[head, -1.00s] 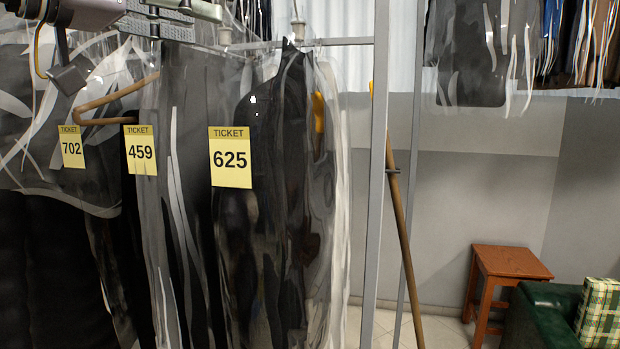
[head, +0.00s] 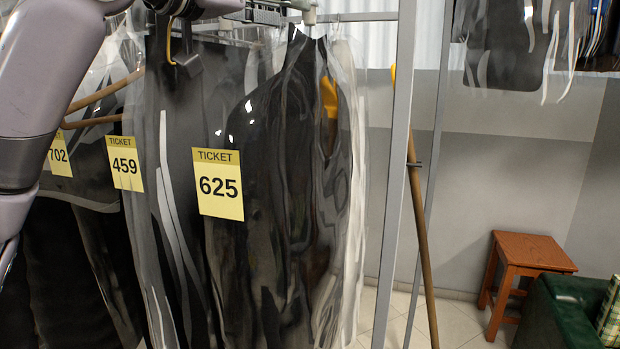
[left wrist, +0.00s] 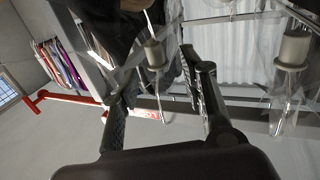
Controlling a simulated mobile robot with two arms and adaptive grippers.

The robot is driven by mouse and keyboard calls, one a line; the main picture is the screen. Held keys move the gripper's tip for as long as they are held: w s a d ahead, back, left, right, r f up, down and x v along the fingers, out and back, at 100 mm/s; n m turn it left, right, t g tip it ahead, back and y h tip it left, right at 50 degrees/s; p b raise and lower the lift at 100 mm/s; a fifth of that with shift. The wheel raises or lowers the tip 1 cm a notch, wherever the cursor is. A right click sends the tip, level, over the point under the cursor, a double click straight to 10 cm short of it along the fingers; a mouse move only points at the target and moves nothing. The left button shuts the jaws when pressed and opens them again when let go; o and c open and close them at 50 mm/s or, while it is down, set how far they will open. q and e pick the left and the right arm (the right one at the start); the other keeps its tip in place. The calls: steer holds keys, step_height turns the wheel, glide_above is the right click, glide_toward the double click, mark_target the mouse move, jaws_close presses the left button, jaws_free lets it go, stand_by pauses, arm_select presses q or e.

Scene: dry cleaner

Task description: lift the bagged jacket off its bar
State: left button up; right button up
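A black jacket (head: 285,130) hangs in a clear plastic bag in the head view, with a yellow ticket reading 625 (head: 218,184) at its front. Its hanger top is at the silver bar (head: 360,17) near the picture's top edge. My left gripper (head: 295,14) is at the top, close to that hanger top and partly cut off. In the left wrist view its two fingers stand apart (left wrist: 158,85), with a grey hanger collar (left wrist: 154,53) showing beyond and between them. I cannot tell whether they touch it. My right gripper is not in view.
Bagged garments with tickets 459 (head: 125,164) and 702 (head: 59,155) hang close on the left. A metal rack post (head: 396,150) and a leaning wooden pole (head: 421,230) stand just right. A wooden stool (head: 532,252) and green armchair (head: 565,315) are at lower right.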

mark_target(312, 9)
arm_select(q)
steer(key=shift+w+d+r, duration=0.1)
steer(key=shift+w+d, duration=0.25)
steer(key=shift+w, duration=0.05)
steer(key=shift+w+d+r+p, duration=0.1)
steer(key=shift+w+d+p, duration=0.15)
steer(key=shift+p, duration=0.2)
steer(key=p+x, duration=0.2)
steer(key=x, duration=0.2)
steer(key=shift+d+r+p, duration=0.1)
steer(key=shift+d+p, duration=0.2)
steer(key=shift+w+d, duration=0.1)
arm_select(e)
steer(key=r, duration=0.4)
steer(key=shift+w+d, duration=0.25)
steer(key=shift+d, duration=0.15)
arm_select(q)
steer(key=shift+c, duration=0.5)
steer(key=shift+c, duration=0.7)
steer(key=c, duration=0.7)
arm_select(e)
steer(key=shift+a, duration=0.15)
